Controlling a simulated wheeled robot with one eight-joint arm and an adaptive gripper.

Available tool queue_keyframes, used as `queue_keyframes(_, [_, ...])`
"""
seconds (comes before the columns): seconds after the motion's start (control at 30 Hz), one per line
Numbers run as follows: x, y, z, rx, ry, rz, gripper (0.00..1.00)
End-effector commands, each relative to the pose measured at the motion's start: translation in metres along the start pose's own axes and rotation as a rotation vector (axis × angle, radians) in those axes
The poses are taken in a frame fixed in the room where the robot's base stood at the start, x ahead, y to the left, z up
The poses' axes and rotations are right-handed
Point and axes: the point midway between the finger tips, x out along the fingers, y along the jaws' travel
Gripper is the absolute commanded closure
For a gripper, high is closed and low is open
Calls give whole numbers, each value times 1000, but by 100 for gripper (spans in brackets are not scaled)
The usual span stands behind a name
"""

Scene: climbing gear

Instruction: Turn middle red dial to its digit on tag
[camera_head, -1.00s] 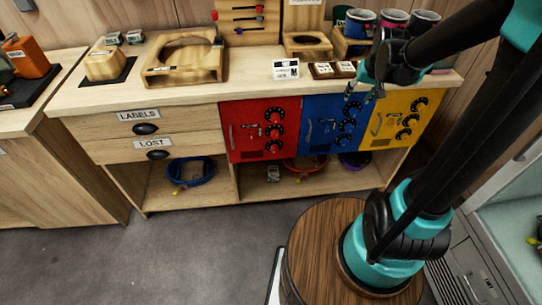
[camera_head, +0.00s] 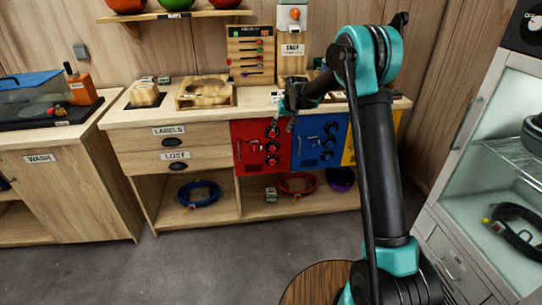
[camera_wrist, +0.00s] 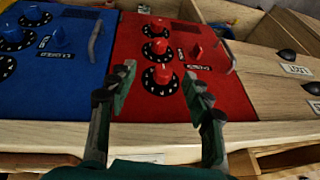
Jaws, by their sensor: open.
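The red locker door (camera_head: 250,160) has a column of three black dials with red knobs. The middle red dial (camera_head: 270,146) also shows in the wrist view (camera_wrist: 157,46), between its two neighbours. My gripper (camera_head: 284,122) is open and empty in front of the door's upper part. In the wrist view its fingertips (camera_wrist: 158,80) frame the dial nearest the worktop (camera_wrist: 161,76), with the middle dial beyond them. A white card (camera_head: 277,96) on the worktop is partly hidden by my arm. A small tag (camera_head: 271,194) lies on the lower shelf. Their digits are too small to read.
The blue door (camera_head: 308,155) adjoins the red one, with the yellow door (camera_head: 348,152) partly behind my arm. Handles stick out from the doors. The wooden worktop (camera_head: 150,115) overhangs above. Drawers (camera_head: 140,140) sit to the left. The grey floor in front is clear.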

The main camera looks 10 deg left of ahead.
Motion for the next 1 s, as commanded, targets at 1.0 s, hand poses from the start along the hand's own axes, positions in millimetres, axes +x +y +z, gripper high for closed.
queue_keyframes(1.0, [160, 0, -1, -1, 0, 0, 50])
